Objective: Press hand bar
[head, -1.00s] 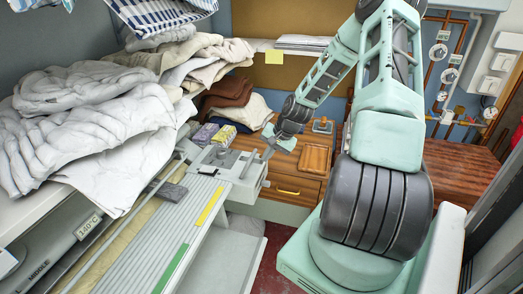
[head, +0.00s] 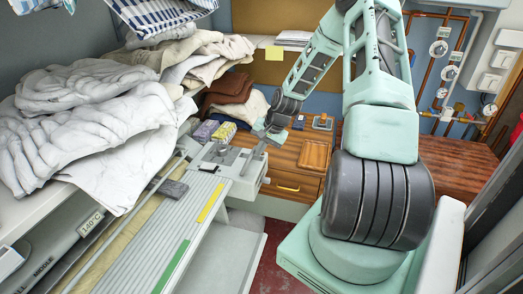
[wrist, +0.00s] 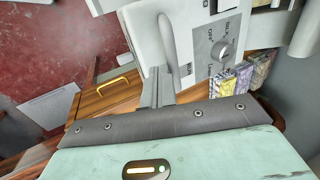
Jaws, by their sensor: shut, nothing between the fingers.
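The ironer's control box (head: 228,163) stands at the far end of the slatted bed in the head view. A short grey upright bar (head: 247,163) stands at its right side; I take this as the hand bar. In the wrist view the grey bar (wrist: 168,45) rises beside the panel with the dial (wrist: 221,50). My gripper (head: 260,147) is just above and right of the bar, pointing down at the box. In the wrist view my gripper's shut, empty fingers (wrist: 157,88) overlap the bar's lower end. I cannot tell whether they touch it.
Crumpled white linen (head: 80,130) covers the shelf on the left. Small coloured packets (head: 222,132) sit behind the control box. A wooden cabinet (head: 297,185) with a yellow handle stands behind and to the right. Red floor (head: 268,262) is open in front.

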